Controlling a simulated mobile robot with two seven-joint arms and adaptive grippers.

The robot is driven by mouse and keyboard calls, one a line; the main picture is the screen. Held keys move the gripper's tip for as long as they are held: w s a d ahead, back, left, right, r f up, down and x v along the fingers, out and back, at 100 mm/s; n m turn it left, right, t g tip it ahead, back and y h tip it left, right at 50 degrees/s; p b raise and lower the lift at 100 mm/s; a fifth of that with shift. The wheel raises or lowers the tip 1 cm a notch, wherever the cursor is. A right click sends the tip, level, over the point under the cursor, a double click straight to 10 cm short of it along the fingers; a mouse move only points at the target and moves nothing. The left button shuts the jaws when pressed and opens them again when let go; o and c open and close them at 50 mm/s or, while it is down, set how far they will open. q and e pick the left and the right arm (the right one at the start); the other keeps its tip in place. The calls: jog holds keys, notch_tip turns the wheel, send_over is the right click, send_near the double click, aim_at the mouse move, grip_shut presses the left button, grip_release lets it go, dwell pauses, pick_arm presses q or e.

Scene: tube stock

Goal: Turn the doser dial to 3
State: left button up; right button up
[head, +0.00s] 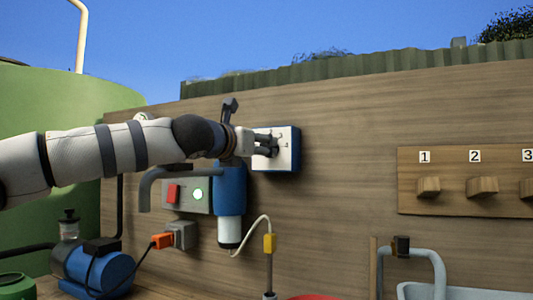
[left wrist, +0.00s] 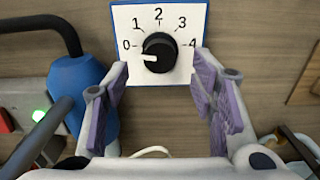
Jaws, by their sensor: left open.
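The doser dial is a black knob (left wrist: 160,52) on a white, blue-edged panel (left wrist: 187,12) marked 0 to 4. In the left wrist view its white pointer faces left, on the side of 0. My left gripper (left wrist: 161,68) is open, with one purple-padded finger on each side of the knob and visible gaps between. In the head view the panel (head: 290,143) is on the wooden wall, and my left gripper (head: 268,145) reaches it from the left, hiding the knob. My right gripper is in neither view.
A blue filter housing (head: 229,188) hangs just below the gripper, beside a grey box with a red switch and lit green light (head: 198,195). A yellow-tagged hose (head: 269,243) is lower. A numbered peg board (head: 450,202) is at right; the wall between is clear.

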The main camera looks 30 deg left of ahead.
pick_arm(q)
jog(key=shift+w+a+r, duration=0.1)
jog(key=shift+w, duration=2.05)
jog(key=shift+c, duration=0.2)
jog(key=c, duration=1.1)
